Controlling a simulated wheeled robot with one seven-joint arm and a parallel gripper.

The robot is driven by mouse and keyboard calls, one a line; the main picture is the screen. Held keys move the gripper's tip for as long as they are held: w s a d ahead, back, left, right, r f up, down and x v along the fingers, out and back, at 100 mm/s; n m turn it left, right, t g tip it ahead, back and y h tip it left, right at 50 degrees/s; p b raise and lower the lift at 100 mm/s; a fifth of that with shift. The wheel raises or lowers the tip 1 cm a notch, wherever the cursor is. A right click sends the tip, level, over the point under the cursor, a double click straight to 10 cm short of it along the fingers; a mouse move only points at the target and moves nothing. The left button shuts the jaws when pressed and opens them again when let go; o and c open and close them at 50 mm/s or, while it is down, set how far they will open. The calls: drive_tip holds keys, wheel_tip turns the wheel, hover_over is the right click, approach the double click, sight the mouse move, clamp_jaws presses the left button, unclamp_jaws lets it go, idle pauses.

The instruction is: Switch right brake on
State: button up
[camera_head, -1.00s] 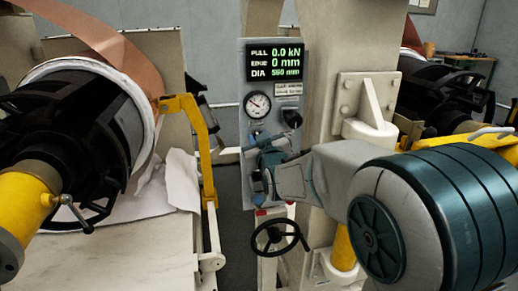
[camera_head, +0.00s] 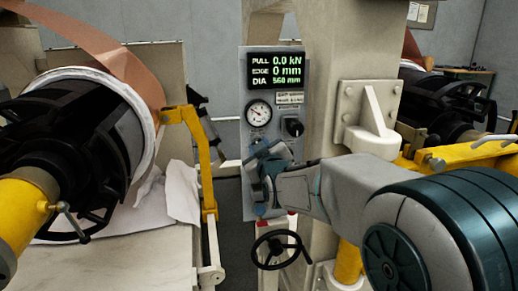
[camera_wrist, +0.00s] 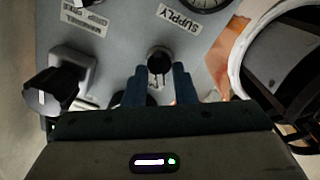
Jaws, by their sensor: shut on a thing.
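The grey control panel (camera_head: 245,100) stands upright in the middle of the head view, with a lit display, a gauge and a black rotary knob (camera_head: 292,127). My gripper (camera_head: 262,165) is at the lower part of this panel and hides what is there. In the wrist view my gripper (camera_wrist: 159,82) has its two blue fingers on either side of a small black round control (camera_wrist: 159,60) below the SUPPLY label, and is shut on it. The rotary knob also shows in the wrist view (camera_wrist: 50,95), to the left. I cannot read a brake label.
A black handwheel (camera_head: 277,250) stands just below the panel. A cream column (camera_head: 330,50) is close on the right. A large roll (camera_head: 70,140) with copper foil (camera_head: 110,50) and a yellow bracket (camera_head: 205,150) are on the left.

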drive_tip(key=o, duration=0.6)
drive_tip(key=shift+s, duration=0.15)
drive_tip(key=v, duration=1.3)
drive_tip(key=shift+s+d, duration=0.1)
drive_tip(key=shift+s, duration=0.2)
drive_tip(key=shift+r, duration=0.1)
drive_tip(key=s+d+f+m+g+h+p, duration=0.1)
drive_tip(key=s+d+m+g+p, duration=0.2)
drive_tip(key=s+d+g+p, duration=0.2)
drive_tip(key=s+d+f+m+g+h+p, duration=0.1)
drive_tip(key=s+d+m+g+h+p, duration=0.1)
drive_tip(key=s, duration=0.6)
drive_tip(key=s+d+f+m+g+h+p, duration=0.1)
drive_tip(key=s+d+m+g+h+p, duration=0.1)
drive_tip(key=s+d+m+g+p, duration=0.2)
drive_tip(key=shift+s+d+m+g+p, duration=0.3)
drive_tip(key=shift+s+d+g+p, duration=1.5)
drive_tip(key=shift+p, duration=0.05)
